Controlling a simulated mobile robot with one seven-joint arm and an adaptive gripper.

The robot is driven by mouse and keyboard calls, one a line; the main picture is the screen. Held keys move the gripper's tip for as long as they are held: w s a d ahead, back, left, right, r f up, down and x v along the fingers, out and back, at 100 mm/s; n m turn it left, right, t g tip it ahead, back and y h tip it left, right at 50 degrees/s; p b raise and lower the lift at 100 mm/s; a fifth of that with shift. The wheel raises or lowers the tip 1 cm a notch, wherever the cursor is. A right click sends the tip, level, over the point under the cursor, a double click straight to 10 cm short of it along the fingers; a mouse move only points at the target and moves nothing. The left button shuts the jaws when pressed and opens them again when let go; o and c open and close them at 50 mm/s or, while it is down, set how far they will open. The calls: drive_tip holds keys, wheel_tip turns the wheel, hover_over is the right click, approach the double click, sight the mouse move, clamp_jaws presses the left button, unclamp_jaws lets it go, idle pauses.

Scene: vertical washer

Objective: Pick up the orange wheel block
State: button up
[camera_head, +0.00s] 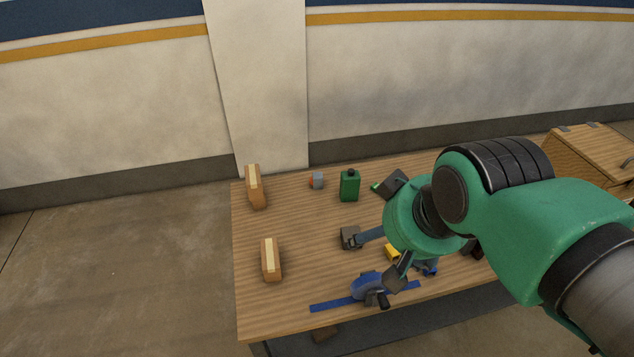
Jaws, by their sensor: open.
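My gripper (390,232) is open over the right part of the bench, to the right of and nearer than that block. It is apart from the block. My green wrist and arm hide part of the bench under and behind the gripper.
A green can (349,186) stands beside the block. Two brown blocks with pale stripes (254,187) (271,260) stand at left. A hammer (352,237), a yellow item (392,251) and a blue clamp-like tool (367,287) lie nearer. A wooden box (590,150) is at right.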

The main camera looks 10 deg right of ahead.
drive_tip(key=c, duration=0.3)
drive_tip(key=w+d+f+m, duration=0.1)
drive_tip(key=w+f, duration=0.1)
drive_tip(key=w, duration=1.6)
drive_tip(key=w+f, duration=0.3)
drive_tip(key=w, duration=1.5)
drive_tip(key=w+f+g, duration=0.1)
drive_tip(key=w+f, duration=2.4)
drive_tip(key=f, duration=0.3)
drive_tip(key=shift+d+m+h, duration=0.3)
drive_tip(key=shift+d+m, duration=0.1)
